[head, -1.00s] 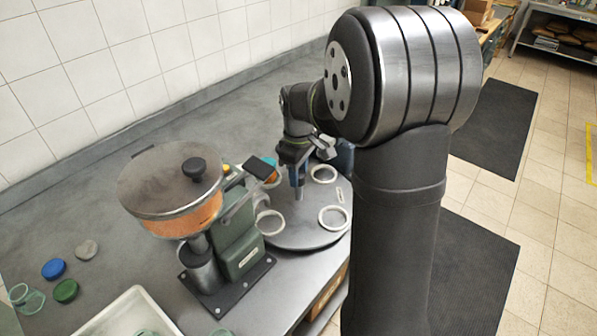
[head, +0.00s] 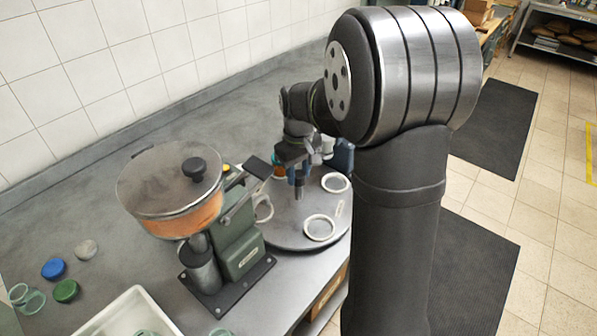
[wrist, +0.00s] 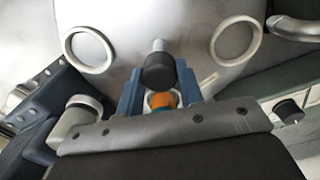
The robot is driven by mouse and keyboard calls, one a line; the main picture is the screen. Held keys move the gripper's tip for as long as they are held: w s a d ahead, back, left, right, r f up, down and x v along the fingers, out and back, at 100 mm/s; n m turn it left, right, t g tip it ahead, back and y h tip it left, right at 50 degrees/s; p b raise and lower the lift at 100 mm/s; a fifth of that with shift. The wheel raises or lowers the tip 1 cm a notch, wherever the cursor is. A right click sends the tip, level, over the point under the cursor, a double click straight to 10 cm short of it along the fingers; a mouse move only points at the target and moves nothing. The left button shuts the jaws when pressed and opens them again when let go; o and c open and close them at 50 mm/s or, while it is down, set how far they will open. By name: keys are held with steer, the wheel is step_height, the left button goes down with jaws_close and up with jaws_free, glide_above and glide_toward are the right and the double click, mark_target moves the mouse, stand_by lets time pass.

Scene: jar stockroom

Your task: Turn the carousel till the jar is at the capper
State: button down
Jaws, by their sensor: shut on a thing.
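The grey round carousel (head: 285,236) has pale ring seats on its rim and an upright post (head: 298,193). My gripper (head: 297,176) is shut on the post's black knob (wrist: 158,72), with a blue finger on each side in the wrist view. The jar, with orange contents (head: 279,171), is on the carousel's far side, partly hidden by my gripper. In the wrist view the jar (wrist: 162,99) shows between the fingers. The green capper (head: 238,240) stands at the carousel's left. Its dark head (head: 258,167) is close to the jar in the picture; the exact gap is unclear.
A lidded pan-like hopper (head: 170,185) with an orange band stands on the capper's left. A blue lid (head: 53,268), a green lid (head: 66,291) and a white tray (head: 128,312) lie at the front left. The bench behind the hopper is clear.

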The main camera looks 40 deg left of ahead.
steer(key=shift+m, duration=3.4)
steer(key=shift+r+m, duration=0.1)
steer(key=shift+m, duration=3.1)
steer(key=c, duration=1)
jaws_free()
steer(key=shift+o, duration=0.2)
step_height(320, 180, up, 17)
steer(key=shift+r, duration=0.2)
steer(key=shift+f, duration=0.15)
